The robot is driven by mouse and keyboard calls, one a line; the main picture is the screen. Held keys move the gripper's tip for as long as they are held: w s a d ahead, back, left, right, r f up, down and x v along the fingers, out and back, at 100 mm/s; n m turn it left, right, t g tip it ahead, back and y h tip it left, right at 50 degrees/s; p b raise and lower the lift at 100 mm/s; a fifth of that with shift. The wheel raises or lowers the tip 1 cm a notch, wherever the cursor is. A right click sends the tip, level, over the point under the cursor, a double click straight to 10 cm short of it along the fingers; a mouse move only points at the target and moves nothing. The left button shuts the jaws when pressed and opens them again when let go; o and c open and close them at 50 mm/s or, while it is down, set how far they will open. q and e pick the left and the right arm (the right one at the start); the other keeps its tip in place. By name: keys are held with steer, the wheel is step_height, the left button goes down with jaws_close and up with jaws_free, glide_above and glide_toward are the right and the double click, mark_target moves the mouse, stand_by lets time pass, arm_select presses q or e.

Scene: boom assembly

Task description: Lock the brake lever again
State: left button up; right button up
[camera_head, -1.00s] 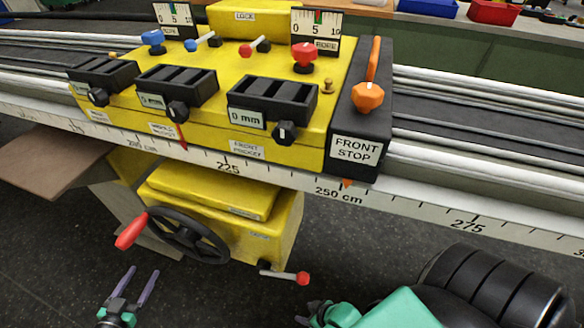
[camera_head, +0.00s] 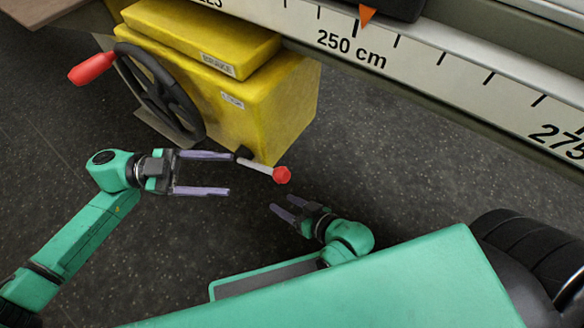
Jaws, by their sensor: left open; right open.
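The brake lever (camera_head: 262,168) is a short pale rod with a red knob (camera_head: 281,175). It sticks out to the right, tilted slightly down, from a dark pivot at the lower front of the yellow box (camera_head: 250,110). My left gripper (camera_head: 231,173) is open and empty. Its fingers point right, one above the other in the picture, with the tips close to the lever's pivot end; I cannot tell whether they touch. My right gripper (camera_head: 283,206) is open and empty, just below the red knob and apart from it, with its fingers pointing up and left.
A black handwheel (camera_head: 165,85) with a red handle (camera_head: 92,68) sits left of the yellow box. A ruler rail (camera_head: 440,70) marked in cm runs across the top right, with an orange pointer (camera_head: 366,14). Dark floor lies open below the box.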

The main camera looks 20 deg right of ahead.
mark_target(274, 177)
arm_select(q)
steer(key=b+x, duration=0.1)
steer(key=x, duration=1.1)
steer(key=shift+d, duration=0.1)
jaws_close()
steer(key=shift+s+f, duration=0.1)
steer(key=shift+f, duration=0.05)
stand_by(0.6)
